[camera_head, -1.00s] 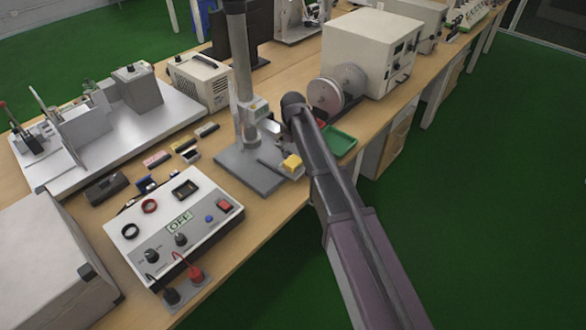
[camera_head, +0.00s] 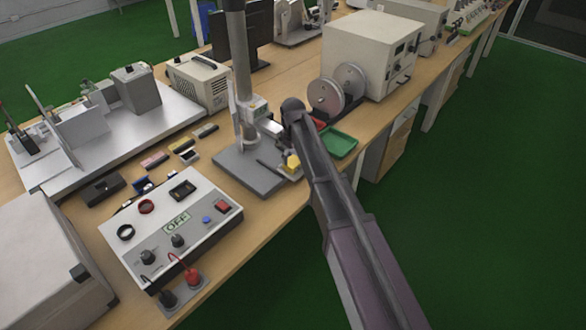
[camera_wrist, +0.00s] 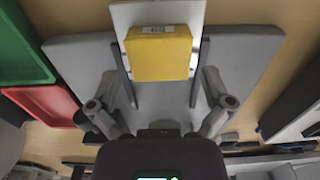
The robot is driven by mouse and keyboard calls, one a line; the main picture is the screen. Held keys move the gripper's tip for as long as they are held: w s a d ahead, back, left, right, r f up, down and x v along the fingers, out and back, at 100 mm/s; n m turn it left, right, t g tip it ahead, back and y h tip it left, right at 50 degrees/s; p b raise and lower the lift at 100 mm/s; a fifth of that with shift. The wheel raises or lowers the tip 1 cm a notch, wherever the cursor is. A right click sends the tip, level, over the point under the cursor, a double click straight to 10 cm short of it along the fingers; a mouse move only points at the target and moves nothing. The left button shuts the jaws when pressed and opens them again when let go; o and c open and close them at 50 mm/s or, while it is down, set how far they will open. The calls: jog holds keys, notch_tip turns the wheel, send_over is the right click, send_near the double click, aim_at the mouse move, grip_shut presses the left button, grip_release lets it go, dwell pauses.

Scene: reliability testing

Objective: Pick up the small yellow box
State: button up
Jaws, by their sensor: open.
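In the wrist view the yellow box (camera_wrist: 158,58) lies between the two fingers of my gripper (camera_wrist: 158,75), which is open. Gaps show between the box's sides and both fingers. My arm hides most of the gripper in the head view.
A grey post (camera_head: 241,60) rises from the stand base close to my gripper. A green tray (camera_head: 338,143) and a red tray (camera_wrist: 45,103) are beside the base. A control box reading OFF (camera_head: 172,222) stands at front left. Green floor is open at right.

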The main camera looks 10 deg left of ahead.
jog(key=shift+f+b, duration=1.1)
jog(key=shift+f, duration=0.35)
jog(key=c, duration=0.9)
